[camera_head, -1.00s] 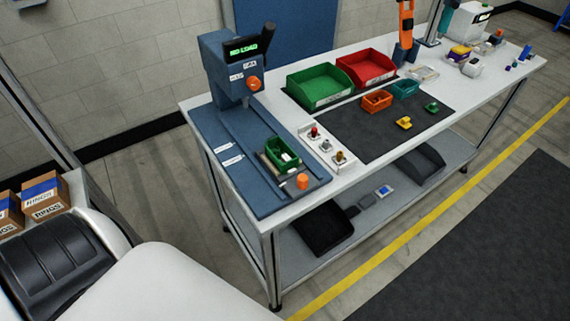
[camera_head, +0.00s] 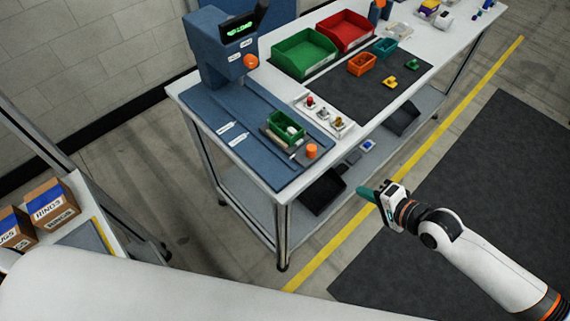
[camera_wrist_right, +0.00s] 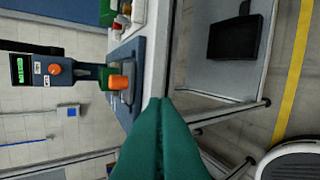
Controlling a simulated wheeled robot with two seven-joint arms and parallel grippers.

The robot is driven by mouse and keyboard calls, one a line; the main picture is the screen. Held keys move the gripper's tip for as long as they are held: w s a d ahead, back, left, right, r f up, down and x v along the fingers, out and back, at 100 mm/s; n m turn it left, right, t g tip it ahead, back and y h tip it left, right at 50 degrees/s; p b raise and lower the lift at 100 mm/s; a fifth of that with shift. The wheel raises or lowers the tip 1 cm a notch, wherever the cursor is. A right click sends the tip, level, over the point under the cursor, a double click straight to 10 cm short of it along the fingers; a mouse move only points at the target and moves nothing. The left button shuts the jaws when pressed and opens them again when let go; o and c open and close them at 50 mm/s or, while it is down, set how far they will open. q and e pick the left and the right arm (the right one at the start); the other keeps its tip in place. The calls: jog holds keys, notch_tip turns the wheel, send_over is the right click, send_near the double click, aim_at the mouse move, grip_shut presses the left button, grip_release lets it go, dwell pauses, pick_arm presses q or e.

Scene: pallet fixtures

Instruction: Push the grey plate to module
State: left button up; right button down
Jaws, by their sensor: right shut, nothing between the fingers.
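The grey plate (camera_head: 297,157) lies on the blue base of the press-like module (camera_head: 222,62), near its front end. A small green bin (camera_head: 286,127) and an upright orange knob (camera_head: 311,151) are on the plate. The knob also shows in the wrist view (camera_wrist_right: 119,83). The module has a green display and an orange dial. My right gripper (camera_head: 366,193) is shut and empty, with teal fingers, in the air in front of the bench and apart from the plate. Its fingers fill the lower middle of the wrist view (camera_wrist_right: 161,100). My left gripper is not in view.
The white bench (camera_head: 392,112) also holds a button panel (camera_head: 325,116), a large green bin (camera_head: 304,54), a red bin (camera_head: 346,32) and small bins on a dark mat. Black trays sit on its lower shelf. The floor in front is clear. Boxes (camera_head: 50,203) stand at left.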

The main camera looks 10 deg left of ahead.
notch_tip(320, 180, up, 3)
jog(key=s+a+g, duration=0.1)
jog(key=s+a, duration=0.1)
jog(key=a, duration=0.1)
jog(key=p, duration=0.2)
send_near(307, 167)
notch_tip(307, 167, down, 2)
jog(key=d, duration=0.1)
jog(key=shift+y, duration=0.4)
jog(key=x, duration=0.2)
jog(key=p+x, duration=0.1)
jog(key=x, duration=0.1)
jog(key=r+x, duration=0.1)
jog(key=x, duration=0.1)
jog(key=shift+w+a+p, duration=0.2)
jog(key=shift+a+p, duration=0.1)
jog(key=shift+a, duration=0.05)
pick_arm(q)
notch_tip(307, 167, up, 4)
